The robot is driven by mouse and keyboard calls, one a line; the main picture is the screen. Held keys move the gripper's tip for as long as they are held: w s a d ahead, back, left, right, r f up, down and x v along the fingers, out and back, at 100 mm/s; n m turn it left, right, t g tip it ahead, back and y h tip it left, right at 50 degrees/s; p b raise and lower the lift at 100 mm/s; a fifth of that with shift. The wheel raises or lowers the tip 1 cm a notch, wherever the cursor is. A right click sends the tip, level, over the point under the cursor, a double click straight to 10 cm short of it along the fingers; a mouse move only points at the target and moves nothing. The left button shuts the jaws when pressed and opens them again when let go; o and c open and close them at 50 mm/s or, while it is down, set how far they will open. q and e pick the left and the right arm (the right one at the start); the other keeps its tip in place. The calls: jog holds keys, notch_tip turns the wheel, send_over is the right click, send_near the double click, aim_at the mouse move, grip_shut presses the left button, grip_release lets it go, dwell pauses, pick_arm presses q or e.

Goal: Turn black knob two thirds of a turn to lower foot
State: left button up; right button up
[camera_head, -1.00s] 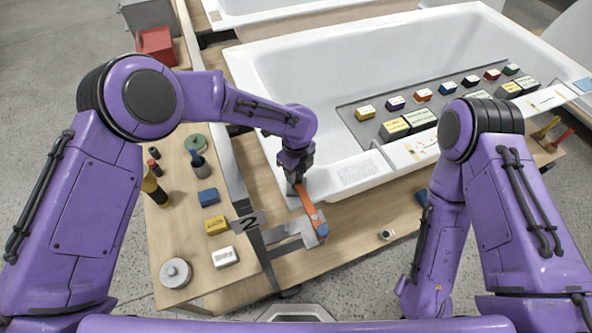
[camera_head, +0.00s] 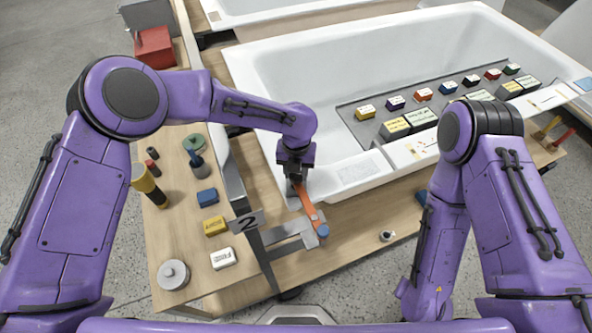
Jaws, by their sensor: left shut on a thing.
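My left gripper (camera_head: 296,186) points down at the near left corner of the white bathtub shell (camera_head: 345,190). Its jaws are shut at the upper end of an orange bar (camera_head: 307,203). The black knob is not clearly visible; the gripper covers the spot between its jaws. The orange bar slants down to a blue end (camera_head: 322,231) beside a grey metal bracket (camera_head: 287,243). The foot cannot be made out. My right arm stands at the right, and its gripper is not in view.
On the wooden bench to the left are a blue block (camera_head: 207,197), a yellow block (camera_head: 215,226), a white block (camera_head: 223,258) and a grey round weight (camera_head: 173,274).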

pick_arm(q)
jog(key=m, duration=0.4)
jog(key=shift+s+f+m, duration=0.3)
jog(key=m+b, duration=0.1)
jog(key=m, duration=0.3)
jog(key=shift+r+m, duration=0.1)
jog(key=shift+m, duration=0.2)
jog(key=o, duration=1.1)
jog(key=shift+w, duration=0.1)
jog(key=shift+c, duration=0.2)
jog(key=shift+r, duration=0.15)
jog(key=shift+w, duration=0.1)
